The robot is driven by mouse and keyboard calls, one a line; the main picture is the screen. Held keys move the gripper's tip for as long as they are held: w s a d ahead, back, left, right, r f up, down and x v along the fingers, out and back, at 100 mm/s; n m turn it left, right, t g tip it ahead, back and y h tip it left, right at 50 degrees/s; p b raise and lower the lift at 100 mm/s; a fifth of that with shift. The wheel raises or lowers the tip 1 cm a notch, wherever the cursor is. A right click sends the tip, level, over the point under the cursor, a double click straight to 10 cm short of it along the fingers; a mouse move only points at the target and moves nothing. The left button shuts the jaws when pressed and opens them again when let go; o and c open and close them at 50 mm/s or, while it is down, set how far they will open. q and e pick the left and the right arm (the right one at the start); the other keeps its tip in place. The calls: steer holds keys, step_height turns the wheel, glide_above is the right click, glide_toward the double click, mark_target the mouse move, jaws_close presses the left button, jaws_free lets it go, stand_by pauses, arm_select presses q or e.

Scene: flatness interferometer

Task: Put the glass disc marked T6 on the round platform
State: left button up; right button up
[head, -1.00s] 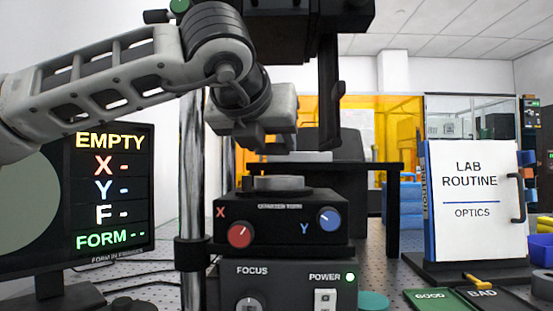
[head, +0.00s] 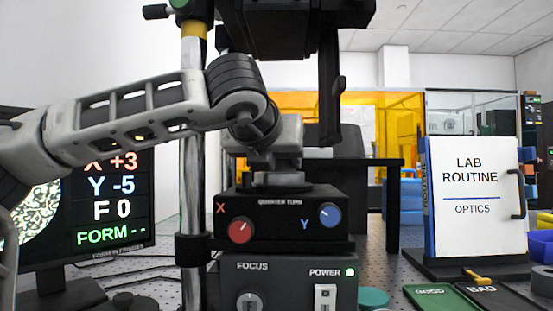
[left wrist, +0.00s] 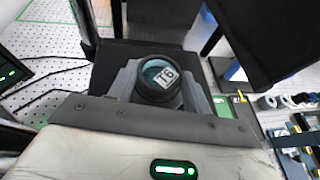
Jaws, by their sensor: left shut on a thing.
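The glass disc marked T6 (left wrist: 158,76) shows in the left wrist view, dark-rimmed, with its white label facing up. My left gripper (left wrist: 157,82) is shut on it, one finger on each side. The gripper hides the glass disc there. The screen (head: 115,200) reads X +3, Y -5, F 0 and FORM --, with a mottled pattern at its left. My right gripper is not in view.
The block (head: 283,219) has a red X knob and a blue Y knob. A chrome column (head: 193,120) stands close left of my gripper, and the dark instrument head (head: 300,30) is above. Green GOOD (head: 440,300) and black BAD (head: 492,296) trays lie at right.

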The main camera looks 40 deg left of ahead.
arm_select(q)
steer(key=shift+f, duration=0.1)
steer(key=o, duration=1)
steer(key=shift+s+d+r, duration=0.1)
steer(key=shift+s+r, duration=0.05)
steer(key=shift+r, duration=0.15)
steer(key=v, duration=1.1)
steer(key=shift+s+d, duration=0.1)
steer(key=shift+s, duration=0.15)
